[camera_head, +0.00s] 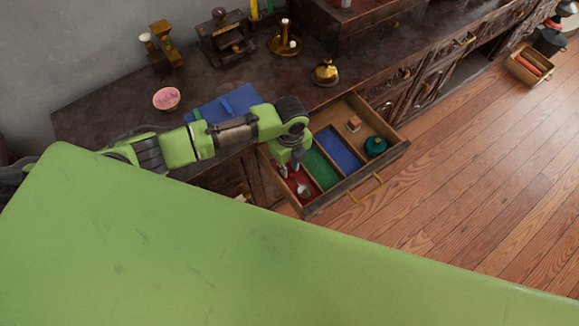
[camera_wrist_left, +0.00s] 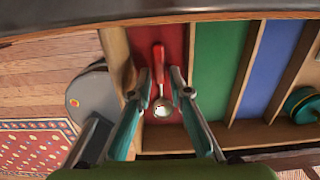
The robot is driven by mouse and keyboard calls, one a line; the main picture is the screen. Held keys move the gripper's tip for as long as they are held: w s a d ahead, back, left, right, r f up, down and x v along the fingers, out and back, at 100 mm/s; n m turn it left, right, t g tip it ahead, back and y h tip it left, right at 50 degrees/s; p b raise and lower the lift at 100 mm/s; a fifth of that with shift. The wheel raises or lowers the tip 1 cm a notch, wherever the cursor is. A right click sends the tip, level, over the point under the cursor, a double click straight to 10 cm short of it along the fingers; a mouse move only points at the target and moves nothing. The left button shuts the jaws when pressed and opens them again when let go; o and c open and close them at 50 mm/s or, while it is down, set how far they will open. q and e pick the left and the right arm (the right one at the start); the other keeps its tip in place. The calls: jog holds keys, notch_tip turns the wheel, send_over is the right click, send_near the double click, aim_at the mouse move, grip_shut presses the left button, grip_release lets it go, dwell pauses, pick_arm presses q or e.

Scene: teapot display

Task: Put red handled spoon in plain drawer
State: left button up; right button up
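The red handled spoon (camera_head: 303,190) lies in the red-lined compartment (camera_head: 291,205) of the open drawer. In the left wrist view the spoon (camera_wrist_left: 159,60) has its red handle pointing up the picture and its metal bowl toward me. My left gripper (camera_head: 290,169) is over that compartment, pointing down. In the wrist view its fingers (camera_wrist_left: 160,78) are apart, one on each side of the spoon; I see no clear contact. The plain wood compartment (camera_head: 357,110) is at the drawer's far right end. My right gripper is not in view.
Green (camera_head: 320,168) and blue (camera_head: 338,150) compartments lie between the red and plain ones. The plain one holds a teal round item (camera_head: 375,146) and a small block (camera_head: 354,124). A blue book (camera_head: 240,98) and pink bowl (camera_head: 166,98) stand on the cabinet top.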

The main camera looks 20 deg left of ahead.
aim_at(290, 172)
pick_arm(q)
notch_tip(290, 172, up, 11)
jog(key=shift+p, duration=0.4)
jog(key=shift+d, duration=0.1)
